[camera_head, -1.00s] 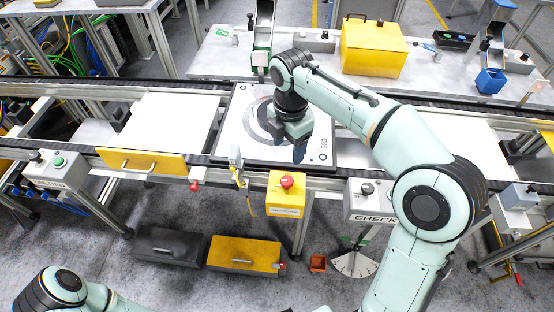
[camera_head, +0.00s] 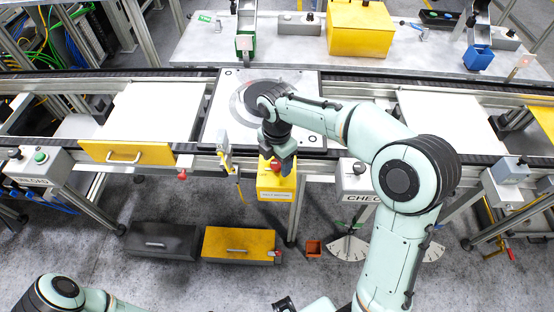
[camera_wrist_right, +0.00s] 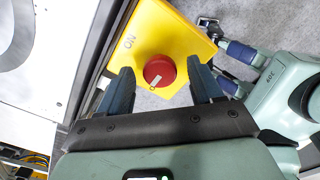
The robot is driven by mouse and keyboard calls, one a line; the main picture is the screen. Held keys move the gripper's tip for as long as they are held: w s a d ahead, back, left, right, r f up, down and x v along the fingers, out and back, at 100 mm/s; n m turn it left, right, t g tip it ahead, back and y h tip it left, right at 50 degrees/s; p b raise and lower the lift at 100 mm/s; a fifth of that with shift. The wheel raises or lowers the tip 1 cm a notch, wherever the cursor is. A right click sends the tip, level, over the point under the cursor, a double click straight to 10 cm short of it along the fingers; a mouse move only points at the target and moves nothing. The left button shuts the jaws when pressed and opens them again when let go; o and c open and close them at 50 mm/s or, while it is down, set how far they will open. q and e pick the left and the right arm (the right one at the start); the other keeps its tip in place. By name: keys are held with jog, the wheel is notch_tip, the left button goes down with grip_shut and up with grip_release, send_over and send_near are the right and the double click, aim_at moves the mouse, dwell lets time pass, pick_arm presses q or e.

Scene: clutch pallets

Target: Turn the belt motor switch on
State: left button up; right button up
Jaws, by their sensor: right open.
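The switch is a yellow box (camera_head: 265,188) with a round red knob on the front of the conveyor; my right gripper partly hides it in the head view. In the right wrist view, the yellow box (camera_wrist_right: 183,28) carries the red knob (camera_wrist_right: 159,70) with a small pale mark on it, and "ON" is printed to its left. My right gripper (camera_head: 281,166) is open over the box. Its fingers (camera_wrist_right: 162,84) are on both sides of the knob; I cannot tell whether they touch it. My left gripper (camera_wrist_right: 224,66) shows at right in the wrist view, fingers apart and empty.
A plate (camera_head: 213,134) with a dark disc lies on the conveyor behind my right arm. A grey CHECK box (camera_head: 354,181) is to the right, and a yellow handled panel (camera_head: 95,150) to the left. Two cases, black (camera_head: 150,242) and yellow (camera_head: 218,244), stand on the floor.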

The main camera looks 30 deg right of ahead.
jog(key=c, duration=1.1)
jog(key=shift+o, duration=0.2)
jog(key=m, duration=0.3)
jog(key=shift+m+p, duration=0.3)
jog(key=shift+m, duration=0.1)
jog(key=m, duration=0.4)
jog(key=shift+m, duration=0.3)
jog(key=m, duration=0.4)
pick_arm(q)
jog(key=shift+w+r, duration=0.45)
jog(key=shift+r, duration=0.15)
pick_arm(e)
jog(key=m, duration=0.5)
jog(key=shift+m, duration=0.3)
